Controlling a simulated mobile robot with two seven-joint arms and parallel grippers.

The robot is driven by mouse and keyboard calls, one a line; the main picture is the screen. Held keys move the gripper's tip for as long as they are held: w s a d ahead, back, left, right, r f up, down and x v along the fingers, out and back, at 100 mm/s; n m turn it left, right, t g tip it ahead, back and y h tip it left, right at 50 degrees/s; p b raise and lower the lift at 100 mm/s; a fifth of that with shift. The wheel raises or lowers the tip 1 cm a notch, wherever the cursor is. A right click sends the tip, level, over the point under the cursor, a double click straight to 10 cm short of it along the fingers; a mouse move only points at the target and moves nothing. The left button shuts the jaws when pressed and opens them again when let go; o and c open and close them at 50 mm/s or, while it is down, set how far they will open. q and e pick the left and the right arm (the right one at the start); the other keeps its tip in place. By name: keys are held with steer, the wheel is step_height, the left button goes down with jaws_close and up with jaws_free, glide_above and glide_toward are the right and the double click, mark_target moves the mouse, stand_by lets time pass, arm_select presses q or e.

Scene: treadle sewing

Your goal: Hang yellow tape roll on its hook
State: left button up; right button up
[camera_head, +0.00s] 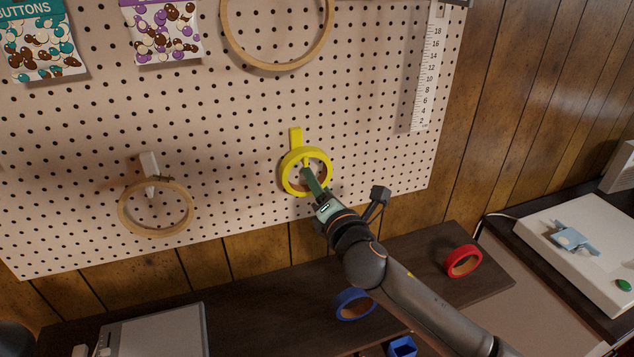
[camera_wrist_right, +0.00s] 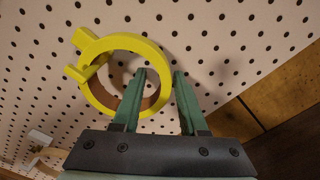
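The yellow tape roll (camera_head: 286,177) is against the pegboard at the yellow hook (camera_head: 296,137). The hook's peg passes through the roll's opening near its top. In the right wrist view, the roll (camera_wrist_right: 97,46) also has the hook's upturned end (camera_wrist_right: 74,73) showing at its left. Contact with the rim is hard to tell. My left gripper is out of view.
A wooden hoop (camera_head: 123,217) hangs on a white hook (camera_head: 149,164) to the left. A ruler (camera_head: 427,75) hangs at the right.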

steer(key=shift+s, duration=0.1)
steer(key=b+v, duration=0.1)
steer(key=v, duration=1.1)
steer(key=shift+s+d, duration=0.1)
steer(key=shift+s, duration=0.05)
stand_by(0.7)
steer(key=s+d+f+m+g+h, duration=0.1)
steer(key=s+d+f+m+g, duration=0.15)
steer(key=f+m, duration=0.5)
steer(key=s+d+f+m+g, duration=0.1)
steer(key=s+f+m, duration=0.35)
steer(key=f, duration=0.55)
steer(key=s+d+f+m+g+h, duration=0.1)
steer(key=s+d+f+m+g, duration=0.15)
steer(key=f+m, duration=0.55)
steer(key=s+d+f+m, duration=0.1)
steer(key=s+f+m, duration=0.1)
steer(key=s+f, duration=0.1)
steer(key=s+d+f+m+g, duration=0.1)
steer(key=s+d+f+m, duration=0.1)
steer(key=s+f, duration=0.2)
steer(key=s+d+f+m+h, duration=0.1)
steer(key=s+d+f+m, duration=0.1)
steer(key=s+f+m, duration=0.1)
steer(key=shift+s+d+f+g, duration=0.2)
steer(key=shift+s+g, duration=0.2)
steer(key=shift+s, duration=0.3)
